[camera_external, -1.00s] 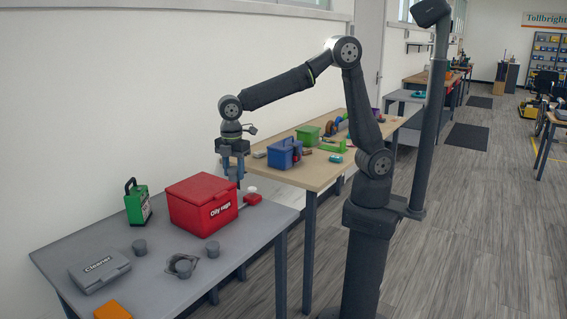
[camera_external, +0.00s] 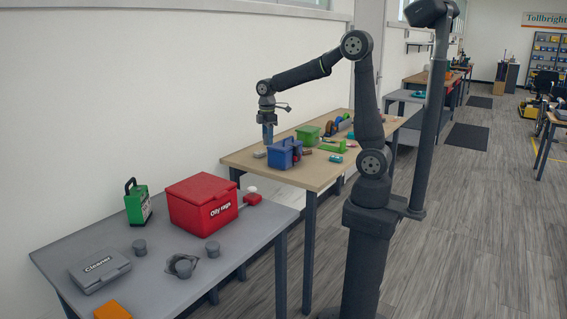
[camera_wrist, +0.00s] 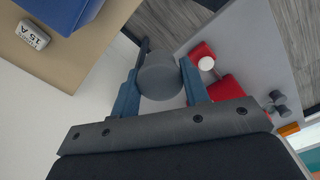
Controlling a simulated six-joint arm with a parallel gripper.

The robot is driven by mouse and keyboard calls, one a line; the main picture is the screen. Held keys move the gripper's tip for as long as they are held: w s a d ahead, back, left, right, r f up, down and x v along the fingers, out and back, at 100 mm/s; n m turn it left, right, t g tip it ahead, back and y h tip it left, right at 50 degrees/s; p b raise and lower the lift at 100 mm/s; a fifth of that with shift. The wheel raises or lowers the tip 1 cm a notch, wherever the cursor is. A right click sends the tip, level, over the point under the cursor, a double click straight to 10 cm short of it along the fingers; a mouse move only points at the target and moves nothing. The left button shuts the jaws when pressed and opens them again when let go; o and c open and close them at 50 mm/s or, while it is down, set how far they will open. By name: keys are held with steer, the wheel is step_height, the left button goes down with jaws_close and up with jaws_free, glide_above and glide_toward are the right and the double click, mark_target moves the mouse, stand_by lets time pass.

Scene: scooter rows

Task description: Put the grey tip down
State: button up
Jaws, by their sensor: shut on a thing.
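My gripper (camera_external: 268,138) is over the left end of the wooden table, just behind and left of the blue caddy (camera_external: 284,154). In the wrist view my gripper (camera_wrist: 158,90) has its blue fingers shut on the grey tip (camera_wrist: 158,78), a short round grey piece. In the outside view the held tip cannot be made out clearly. Other grey round pieces (camera_external: 139,247) (camera_external: 212,249) stand on the grey table, and one more is by a dark ring (camera_external: 182,265).
The wooden table (camera_external: 245,160) also holds a green bin (camera_external: 308,135) and small parts. A grey block marked 15 A (camera_wrist: 33,34) lies near the blue caddy. The grey table (camera_external: 160,285) holds a red box (camera_external: 202,204), a green case (camera_external: 137,204) and a Cleaner case (camera_external: 100,270).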

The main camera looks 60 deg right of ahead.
steer(key=s+d+m, duration=0.3)
steer(key=d, duration=1)
steer(key=s+d+m, duration=0.7)
steer(key=s+d, duration=1.2)
steer(key=d, duration=0.2)
glide_above(323, 165)
step_height(323, 165, down, 13)
steer(key=shift+a+r, duration=0.1)
steer(key=shift+f, duration=1.95)
steer(key=o, duration=0.5)
steer(key=shift+f, duration=0.15)
steer(key=o, duration=0.4)
